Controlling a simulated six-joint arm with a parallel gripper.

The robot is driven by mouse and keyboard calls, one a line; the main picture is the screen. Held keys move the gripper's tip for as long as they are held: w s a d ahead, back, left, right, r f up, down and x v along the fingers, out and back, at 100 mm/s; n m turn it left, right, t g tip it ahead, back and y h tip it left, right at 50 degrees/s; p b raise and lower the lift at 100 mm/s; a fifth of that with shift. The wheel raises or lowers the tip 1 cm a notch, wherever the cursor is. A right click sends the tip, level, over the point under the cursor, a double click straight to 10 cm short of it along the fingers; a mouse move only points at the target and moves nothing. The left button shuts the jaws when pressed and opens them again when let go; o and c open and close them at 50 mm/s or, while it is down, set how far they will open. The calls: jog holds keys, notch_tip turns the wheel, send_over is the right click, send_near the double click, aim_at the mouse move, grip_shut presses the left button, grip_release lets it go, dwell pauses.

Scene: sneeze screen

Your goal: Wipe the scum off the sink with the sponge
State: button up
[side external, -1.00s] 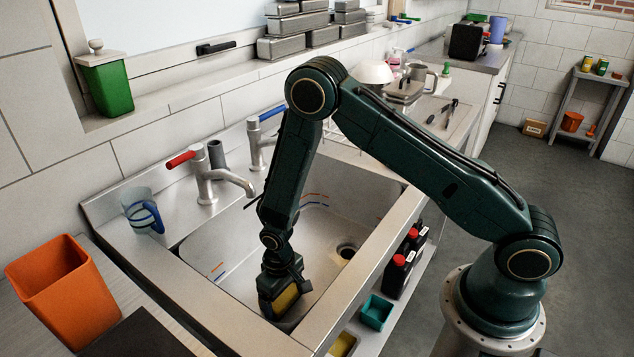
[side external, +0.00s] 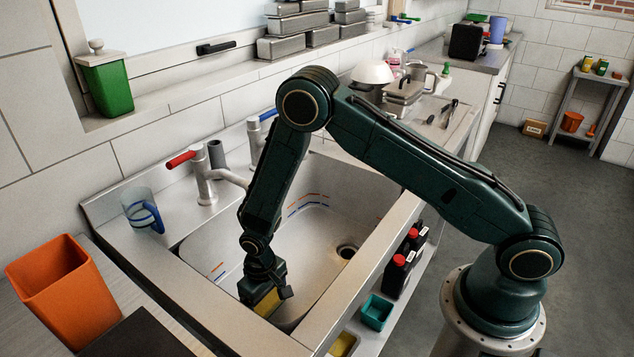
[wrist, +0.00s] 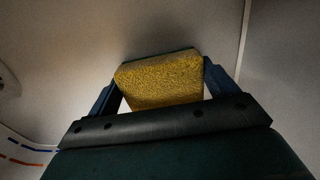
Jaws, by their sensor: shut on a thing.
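The steel sink basin (side external: 318,252) lies under my arm, with a drain at its right end. Orange and blue streaks (side external: 308,205) run along the basin's back wall, and shorter ones (side external: 218,270) show on its left wall. Such streaks also show at lower left in the wrist view (wrist: 25,155). My gripper (side external: 263,297) is low in the front left of the basin, shut on a yellow sponge (side external: 268,304) with a dark green layer. In the wrist view the sponge (wrist: 160,80) sits between both fingers, close to a steel surface; contact cannot be told.
Two taps, one red-handled (side external: 181,159) and one blue-handled, stand behind the basin. A blue-striped jug (side external: 143,212) stands on the left ledge. An orange bin (side external: 65,290) is at far left. Red-capped dark bottles (side external: 398,270) sit below the front rim.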

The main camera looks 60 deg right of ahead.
aim_at(292, 283)
jog(key=shift+d, duration=4.6)
jog(key=shift+a, duration=5.45)
jog(key=shift+r, duration=4.1)
